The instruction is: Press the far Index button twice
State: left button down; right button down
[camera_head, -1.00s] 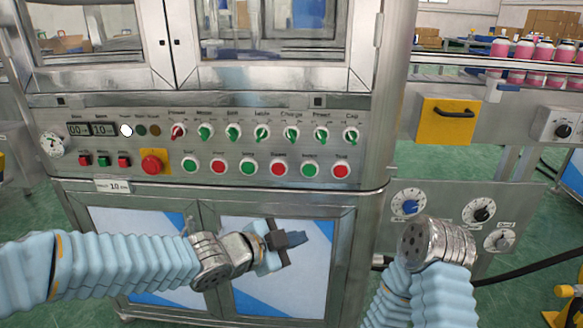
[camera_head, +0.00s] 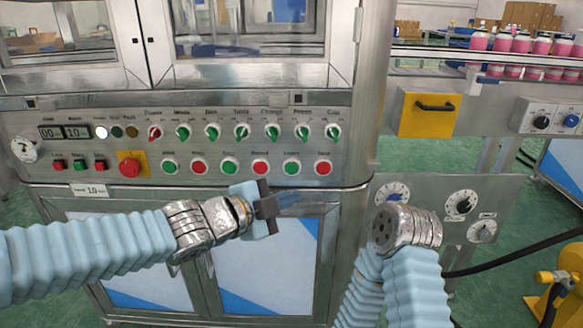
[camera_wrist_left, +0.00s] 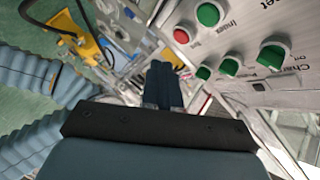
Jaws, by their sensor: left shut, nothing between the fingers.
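The control panel has a lower row of green and red buttons. In the left wrist view, a green button (camera_wrist_left: 208,14) has a label that seems to read Index, beside a red button (camera_wrist_left: 183,36). I take it to be the green button second from the right in the head view (camera_head: 292,167), where labels are blurred. My left gripper (camera_head: 305,202) is shut and empty, pointing right, below the row and apart from the buttons. Its closed fingers (camera_wrist_left: 163,85) also show in the left wrist view. My right arm's wrist shows, but no right gripper fingers.
A row of selector knobs (camera_head: 241,132) runs above the buttons. A red emergency button (camera_head: 129,167) on a yellow plate is at the left. A yellow box with a black handle (camera_head: 427,113) and a dial panel (camera_head: 461,204) stand to the right.

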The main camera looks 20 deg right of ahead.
aim_at(292, 168)
pick_arm(q)
jog(key=shift+w+d+p, duration=0.3)
jog(key=shift+w+p, duration=0.25)
jog(key=shift+w, duration=0.6)
jog(key=shift+w+d+p, duration=0.35)
jog(key=shift+w+p, duration=0.25)
jog(key=shift+w, duration=0.6)
jog(key=shift+w+d+p, duration=0.3)
jog(key=shift+w+p, duration=0.25)
jog(key=shift+w, duration=0.6)
jog(key=shift+w+d+p, duration=0.1)
jog(key=shift+w+p, duration=0.25)
jog(key=shift+w, duration=0.05)
